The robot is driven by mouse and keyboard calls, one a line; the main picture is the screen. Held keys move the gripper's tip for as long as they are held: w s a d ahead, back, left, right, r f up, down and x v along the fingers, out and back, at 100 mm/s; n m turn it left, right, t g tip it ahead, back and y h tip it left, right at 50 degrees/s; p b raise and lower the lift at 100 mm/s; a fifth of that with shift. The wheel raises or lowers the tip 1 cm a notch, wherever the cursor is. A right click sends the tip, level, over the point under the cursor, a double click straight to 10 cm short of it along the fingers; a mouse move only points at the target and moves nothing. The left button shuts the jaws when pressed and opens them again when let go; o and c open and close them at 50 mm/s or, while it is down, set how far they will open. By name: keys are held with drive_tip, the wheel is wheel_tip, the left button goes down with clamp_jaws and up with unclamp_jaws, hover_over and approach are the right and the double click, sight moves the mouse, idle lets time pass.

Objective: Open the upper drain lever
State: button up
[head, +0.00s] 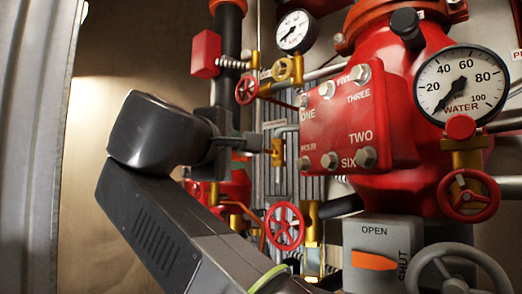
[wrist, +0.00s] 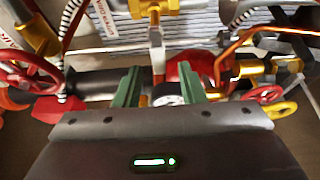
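A small brass valve (head: 277,152) with a short upright part stands in front of ribbed grey panelling in the head view; it may carry the upper drain lever, but no label on it is readable. My gripper (head: 262,142) is at its left, with the fingertips close to it. In the wrist view my gripper (wrist: 159,70) has its two green fingers apart. A brass fitting with a pale stem (wrist: 156,45) lies ahead between the fingertips. I cannot tell whether a finger touches it. Part of the valve's lever is hidden by the gripper in the head view.
A red numbered box (head: 358,125) and a water gauge (head: 463,85) stand at right. Red handwheels (head: 285,226) sit below and above the valve. An orange OPEN/SHUT lever (head: 374,261) is at the lower right. Pipes crowd both sides; bare wall lies left.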

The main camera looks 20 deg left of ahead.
sight(245, 153)
drive_tip(key=shift+w+d+p, duration=0.15)
drive_tip(key=shift+w+p, duration=0.25)
drive_tip(key=shift+w, duration=1.75)
clamp_jaws()
